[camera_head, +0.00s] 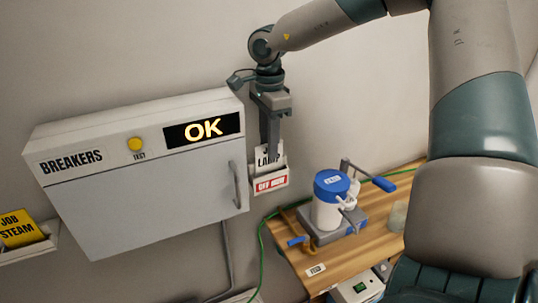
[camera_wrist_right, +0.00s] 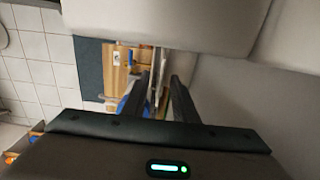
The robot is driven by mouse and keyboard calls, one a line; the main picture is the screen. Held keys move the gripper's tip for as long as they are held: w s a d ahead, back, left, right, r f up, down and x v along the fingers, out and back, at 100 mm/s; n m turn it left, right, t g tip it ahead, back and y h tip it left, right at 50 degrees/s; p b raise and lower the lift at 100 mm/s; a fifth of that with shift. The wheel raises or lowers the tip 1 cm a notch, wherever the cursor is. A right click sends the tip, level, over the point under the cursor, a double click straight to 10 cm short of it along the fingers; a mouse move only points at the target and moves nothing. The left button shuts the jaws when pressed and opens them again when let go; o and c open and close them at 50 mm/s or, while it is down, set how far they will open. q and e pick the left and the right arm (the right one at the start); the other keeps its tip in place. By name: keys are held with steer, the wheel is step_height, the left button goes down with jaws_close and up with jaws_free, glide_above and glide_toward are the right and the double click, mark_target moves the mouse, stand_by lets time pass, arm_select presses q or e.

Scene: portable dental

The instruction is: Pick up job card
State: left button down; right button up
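A white card (camera_head: 268,163) with black print, partly readable as "LAMP", stands in a small white holder (camera_head: 284,178) beside the breaker box. My right gripper (camera_head: 270,143) points down at the card's top from above, and its fingers hide part of the card. In the right wrist view the two dark fingers (camera_wrist_right: 161,88) stand apart, with a thin pale upright edge between them, probably the card. A gap shows beside that edge. A yellow card (camera_head: 18,229) reading "JOB STEAM" stands in another holder (camera_head: 35,247) at the far left. My left gripper is not in view.
The wall-mounted breaker box (camera_head: 150,205) has a lit "OK" display (camera_head: 202,129), a yellow test button (camera_head: 136,144) and a handle (camera_head: 237,186). Below right, a wooden table (camera_head: 290,262) carries a blue-lidded white pot (camera_head: 327,212). A green cable (camera_head: 262,245) runs nearby.

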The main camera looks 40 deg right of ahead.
steer(key=shift+f, duration=0.65)
jaws_close()
steer(key=shift+r, duration=0.2)
